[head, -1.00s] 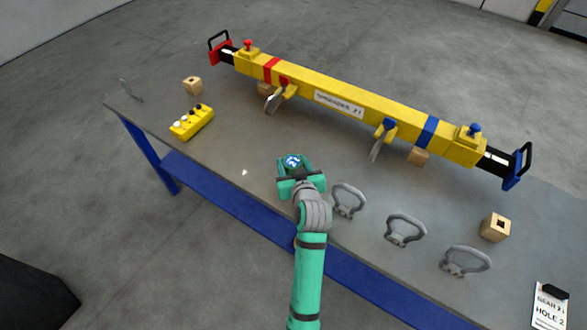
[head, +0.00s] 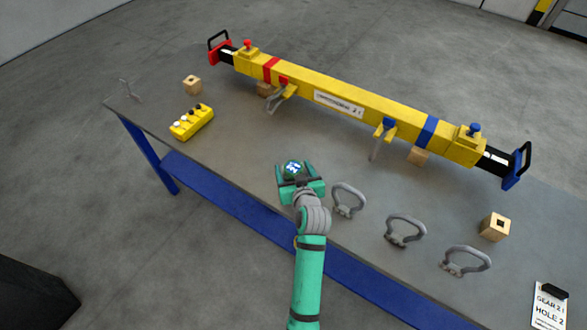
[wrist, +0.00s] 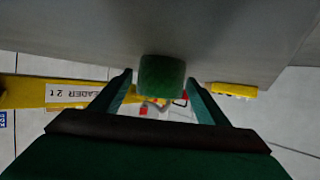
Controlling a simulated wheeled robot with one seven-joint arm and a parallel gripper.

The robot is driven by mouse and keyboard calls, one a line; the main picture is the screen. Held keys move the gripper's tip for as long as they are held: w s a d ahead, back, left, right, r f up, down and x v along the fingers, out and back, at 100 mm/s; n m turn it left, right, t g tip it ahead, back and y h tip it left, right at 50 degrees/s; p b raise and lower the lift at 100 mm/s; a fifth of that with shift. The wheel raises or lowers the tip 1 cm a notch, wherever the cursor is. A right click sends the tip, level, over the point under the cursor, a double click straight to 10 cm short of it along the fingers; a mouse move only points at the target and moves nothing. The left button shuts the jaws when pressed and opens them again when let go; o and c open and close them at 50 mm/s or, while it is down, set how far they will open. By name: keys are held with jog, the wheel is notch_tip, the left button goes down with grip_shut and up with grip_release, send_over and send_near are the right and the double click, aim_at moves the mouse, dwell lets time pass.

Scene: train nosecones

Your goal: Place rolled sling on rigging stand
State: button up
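The rolled sling (head: 292,168) is a small green roll with a round blue and white label on its end. My gripper (head: 301,182) has its two fingers on either side of it, near the front edge of the table. In the wrist view the green roll (wrist: 162,75) sits between the fingertips, which appear to close on its sides. I cannot tell whether it touches the tabletop. No part is labelled as the rigging stand; the long grey table (head: 238,165) with blue legs bears the lifting gear. A thin grey hook-like piece (head: 129,90) stands at its far left end.
A yellow spreader beam (head: 345,103) lies along the back on wooden blocks. Grey shackles (head: 348,201) stand right of my gripper. A yellow control box (head: 192,122) is at left, near a wooden block (head: 192,85). Another holed block (head: 495,227) is at right.

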jog(key=shift+w+r, duration=0.1)
jog(key=v, duration=1.2)
dwell(0.4)
